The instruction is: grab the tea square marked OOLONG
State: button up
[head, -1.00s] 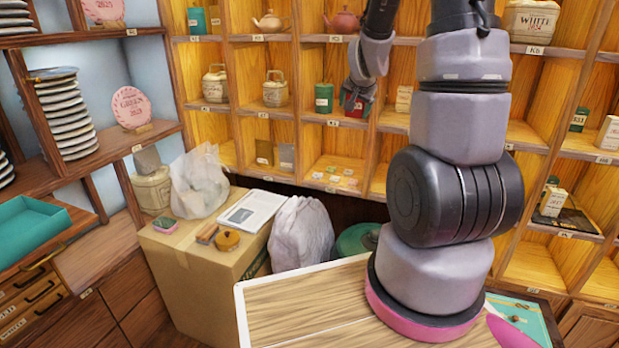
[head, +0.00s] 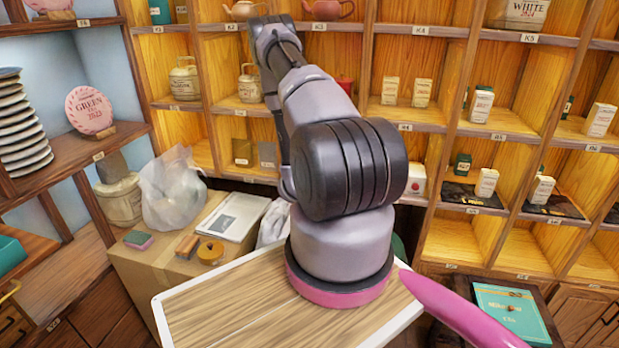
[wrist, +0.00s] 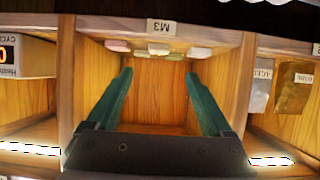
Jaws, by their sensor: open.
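I cannot read any marking, so I cannot tell which is OOLONG. My gripper (wrist: 158,76) is open and empty, its two green fingers apart in front of this compartment. The squares show beyond the fingertips. In the head view my own arm hides the gripper and the squares.
The compartment's side walls stand close outside the fingers. A label marked M3 (wrist: 158,26) is on the shelf edge. A boxed item (wrist: 27,57) is in the left compartment; a silver packet (wrist: 262,84) and an amber packet (wrist: 295,90) are in the right one.

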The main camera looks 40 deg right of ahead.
jog(key=x, duration=1)
jog(key=shift+w+d, duration=0.1)
jog(key=shift+d, duration=0.15)
jog(key=shift+c, duration=0.3)
grip_shut()
